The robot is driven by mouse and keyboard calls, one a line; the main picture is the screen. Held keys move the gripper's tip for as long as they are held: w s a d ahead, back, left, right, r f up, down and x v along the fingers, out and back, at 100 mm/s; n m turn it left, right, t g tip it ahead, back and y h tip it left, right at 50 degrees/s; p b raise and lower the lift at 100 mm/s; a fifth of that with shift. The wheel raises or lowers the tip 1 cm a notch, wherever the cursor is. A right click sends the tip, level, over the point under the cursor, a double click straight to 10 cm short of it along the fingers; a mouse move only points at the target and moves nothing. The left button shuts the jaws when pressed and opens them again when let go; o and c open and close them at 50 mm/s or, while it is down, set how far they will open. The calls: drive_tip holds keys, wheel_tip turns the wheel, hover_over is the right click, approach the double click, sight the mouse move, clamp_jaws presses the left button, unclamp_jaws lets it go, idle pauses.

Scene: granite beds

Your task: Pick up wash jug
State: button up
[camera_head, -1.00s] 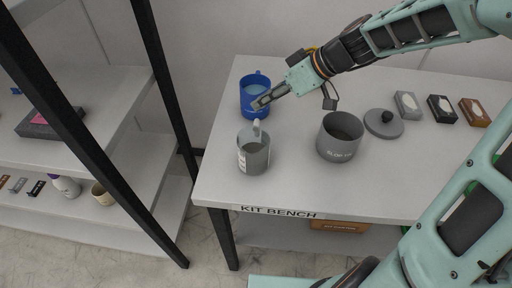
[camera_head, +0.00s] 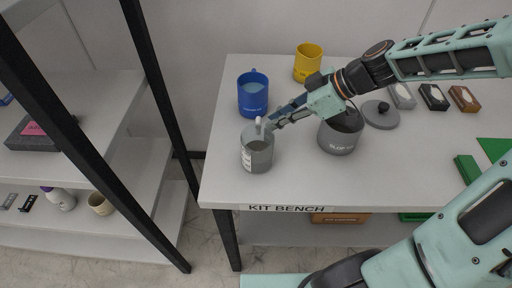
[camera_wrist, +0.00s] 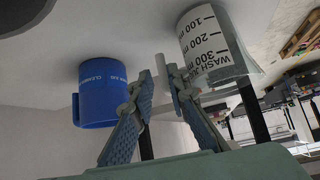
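The wash jug (camera_head: 257,155) is a grey, see-through jug with a white measuring label, upright near the bench's front left. Its handle (camera_head: 260,127) points toward the back. In the wrist view the jug (camera_wrist: 212,42) shows its "WASH" label at upper right. My gripper (camera_head: 272,122) is at the handle, just right of and behind the jug. In the wrist view the fingers (camera_wrist: 158,76) are spread, with a pale bar, seemingly the handle, between or close to their tips. I cannot tell whether they touch it.
A blue jug (camera_head: 253,95) stands behind the wash jug, and a yellow mug (camera_head: 308,63) at the back. The grey slop pot (camera_head: 338,138) is close on the right, its lid (camera_head: 380,116) beyond. A black-framed shelf (camera_head: 158,75) stands left. The bench (camera_head: 310,185) is clear in front.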

sight(258, 143)
drive_tip(key=shift+b+x, duration=0.65)
drive_tip(key=shift+x, duration=2.75)
drive_tip(key=shift+s, duration=0.1)
clamp_jaws()
drive_tip(key=shift+r, duration=0.2)
